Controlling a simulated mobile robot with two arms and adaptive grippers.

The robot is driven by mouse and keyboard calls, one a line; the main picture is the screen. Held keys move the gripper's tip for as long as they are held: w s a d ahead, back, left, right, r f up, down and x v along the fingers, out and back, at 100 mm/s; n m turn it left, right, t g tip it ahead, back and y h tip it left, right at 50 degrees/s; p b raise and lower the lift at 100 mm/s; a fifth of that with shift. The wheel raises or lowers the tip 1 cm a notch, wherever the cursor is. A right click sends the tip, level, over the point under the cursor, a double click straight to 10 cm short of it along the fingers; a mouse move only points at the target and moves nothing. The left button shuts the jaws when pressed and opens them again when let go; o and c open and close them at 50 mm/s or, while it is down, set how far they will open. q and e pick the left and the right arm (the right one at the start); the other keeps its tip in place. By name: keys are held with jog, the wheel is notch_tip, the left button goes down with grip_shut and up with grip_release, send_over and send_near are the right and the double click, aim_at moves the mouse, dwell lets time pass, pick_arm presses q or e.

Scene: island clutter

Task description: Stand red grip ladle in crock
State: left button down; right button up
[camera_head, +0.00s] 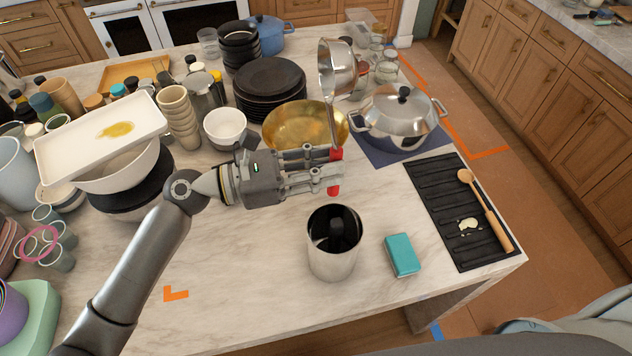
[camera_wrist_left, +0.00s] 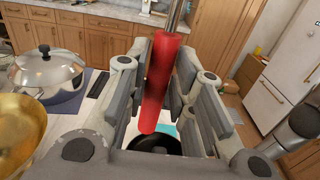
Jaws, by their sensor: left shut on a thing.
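My left gripper (camera_head: 334,171) is shut on the red grip of the ladle. The red grip (camera_wrist_left: 160,85) stands nearly upright between the fingers, slightly tilted. The ladle's steel shaft rises above it to a large steel bowl (camera_head: 338,66) at the top. The grip's lower end shows below the fingers, in the air. The crock (camera_head: 333,253) is an open steel cylinder standing on the counter, below and in front of the gripper. A dark thing (camera_head: 338,230) shows inside it. In the left wrist view a dark round shape (camera_wrist_left: 158,145) lies below the grip. My right gripper is out of view.
A teal sponge (camera_head: 402,254) lies right of the crock. A black ribbed mat (camera_head: 440,200) bears a wooden spoon (camera_head: 484,208). A lidded pot (camera_head: 397,120) and brass bowl (camera_head: 291,127) stand behind. Bowls and cups crowd the left.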

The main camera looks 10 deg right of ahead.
pick_arm(q)
notch_tip(320, 180, down, 12)
jog(key=b, duration=0.8)
jog(key=shift+r, duration=0.2)
jog(key=shift+w, duration=0.1)
dwell(0.5)
jog(key=c, duration=1.2)
grip_release()
jog(key=shift+o, duration=0.2)
